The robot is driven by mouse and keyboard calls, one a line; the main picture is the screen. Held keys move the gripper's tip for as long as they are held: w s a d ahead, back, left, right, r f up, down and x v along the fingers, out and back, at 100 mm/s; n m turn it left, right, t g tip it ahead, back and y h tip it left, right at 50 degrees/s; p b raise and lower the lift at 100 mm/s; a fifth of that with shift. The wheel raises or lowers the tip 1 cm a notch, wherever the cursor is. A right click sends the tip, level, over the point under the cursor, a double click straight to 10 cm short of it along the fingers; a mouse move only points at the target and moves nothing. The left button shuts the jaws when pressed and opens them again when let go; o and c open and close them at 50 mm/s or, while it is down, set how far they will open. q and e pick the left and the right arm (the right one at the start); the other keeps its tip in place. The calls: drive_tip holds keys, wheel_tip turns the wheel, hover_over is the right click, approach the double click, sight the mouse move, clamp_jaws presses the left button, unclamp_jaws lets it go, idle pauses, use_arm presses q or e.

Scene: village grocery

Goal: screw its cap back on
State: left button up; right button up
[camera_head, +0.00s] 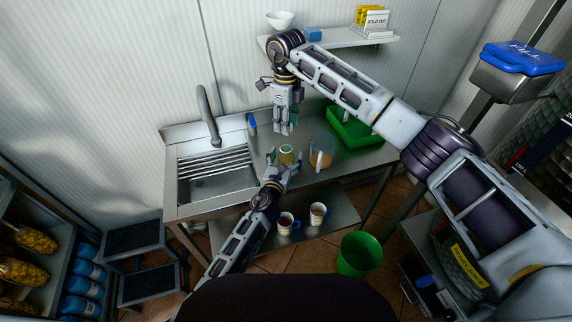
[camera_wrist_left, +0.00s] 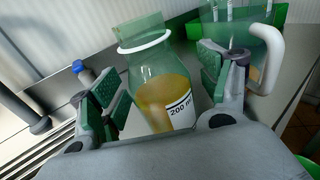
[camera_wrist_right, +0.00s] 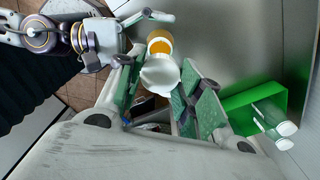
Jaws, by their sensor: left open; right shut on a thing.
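The bottle (camera_head: 286,153) is green and clear with orange contents, and stands on the steel counter. In the left wrist view the bottle (camera_wrist_left: 150,85) shows a "200 ml" label and a white ring around its wide neck. My left gripper (camera_head: 282,168) is open, its fingers on either side of the bottle; I see no clear contact. My right gripper (camera_head: 284,133) points down above and behind the bottle. In the right wrist view my right gripper (camera_wrist_right: 158,95) is shut on a pale round thing (camera_wrist_right: 160,76), which looks like the cap. Its underside is hidden.
A jug (camera_head: 320,158) with orange contents and a white handle stands close right of the bottle. A green crate (camera_head: 355,137) holding glassware is behind it. A sink (camera_head: 210,175) is at left, and a small blue-topped item (camera_head: 252,122) stands near its edge. Two mugs (camera_head: 318,213) sit below.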

use_arm(q)
drive_tip(key=shift+c, duration=0.3)
drive_tip(key=c, duration=1.5)
use_arm(e)
drive_tip(key=shift+f, duration=2.5)
drive_tip(key=shift+f, duration=0.15)
drive_tip(key=shift+f, duration=0.75)
drive_tip(key=shift+f, duration=0.55)
use_arm(q)
clamp_jaws()
